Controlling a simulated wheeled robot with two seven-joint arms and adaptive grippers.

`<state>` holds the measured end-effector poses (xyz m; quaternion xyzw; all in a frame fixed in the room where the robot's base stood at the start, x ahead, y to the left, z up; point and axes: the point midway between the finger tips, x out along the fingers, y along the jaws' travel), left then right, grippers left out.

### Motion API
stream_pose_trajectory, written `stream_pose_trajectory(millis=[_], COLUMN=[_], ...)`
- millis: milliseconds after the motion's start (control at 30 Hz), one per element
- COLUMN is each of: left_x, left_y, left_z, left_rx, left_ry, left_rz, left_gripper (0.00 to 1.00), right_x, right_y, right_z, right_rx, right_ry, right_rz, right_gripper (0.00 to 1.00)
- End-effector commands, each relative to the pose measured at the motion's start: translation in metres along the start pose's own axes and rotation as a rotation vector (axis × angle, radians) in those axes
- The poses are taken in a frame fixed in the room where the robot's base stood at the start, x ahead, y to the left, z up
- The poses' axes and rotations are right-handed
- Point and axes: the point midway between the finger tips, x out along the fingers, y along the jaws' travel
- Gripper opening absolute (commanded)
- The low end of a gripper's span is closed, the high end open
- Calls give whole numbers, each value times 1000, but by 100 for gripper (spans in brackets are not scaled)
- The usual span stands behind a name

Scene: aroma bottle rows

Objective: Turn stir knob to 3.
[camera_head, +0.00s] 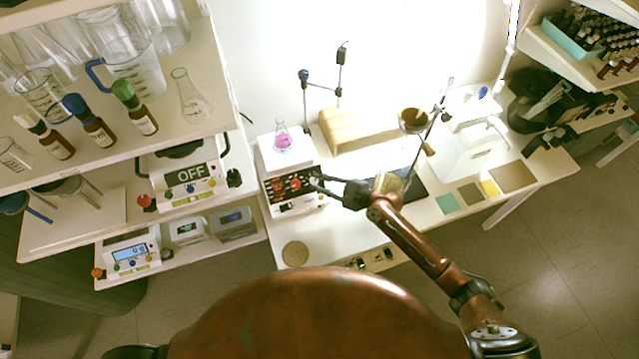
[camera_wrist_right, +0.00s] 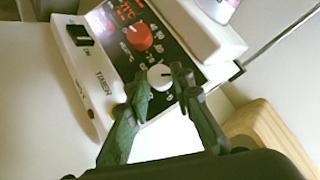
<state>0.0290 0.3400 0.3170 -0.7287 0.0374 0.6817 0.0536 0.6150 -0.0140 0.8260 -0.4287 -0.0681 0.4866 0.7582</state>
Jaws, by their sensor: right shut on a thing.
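The hotplate stirrer (camera_head: 288,152) stands at the left end of the white bench, with a black front panel of red displays and knobs. In the right wrist view, the white knob (camera_wrist_right: 159,77) sits beside the red knob (camera_wrist_right: 139,37) on this panel. My right gripper (camera_head: 316,182) is at the panel's right side. The wrist view shows my right gripper's fingertips (camera_wrist_right: 158,84) closed around the white knob. The knob's exact setting is too small to read. My left gripper is not in view.
A flask of pink liquid (camera_head: 283,142) stands on the stirrer's plate. A wooden block (camera_head: 350,130) and a funnel stand (camera_head: 413,120) are to the right. The bench front has free room.

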Motion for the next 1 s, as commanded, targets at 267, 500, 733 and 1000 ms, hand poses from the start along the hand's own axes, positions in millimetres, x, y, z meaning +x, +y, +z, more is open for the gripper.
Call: stream_pose_trajectory(millis=[267,500,733,1000], left_x=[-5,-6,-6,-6], left_y=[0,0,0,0], left_z=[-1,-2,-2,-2], left_rx=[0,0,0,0], left_ry=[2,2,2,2], left_rz=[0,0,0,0], left_gripper=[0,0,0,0], right_x=[0,1,1,1], right_y=[-3,-3,-3,-2], right_z=[1,2,2,2], right_rx=[-116,-159,-167,-166], right_ry=[-1,-2,-2,-2], right_rz=[98,134,140,140], right_gripper=[0,0,0,23])
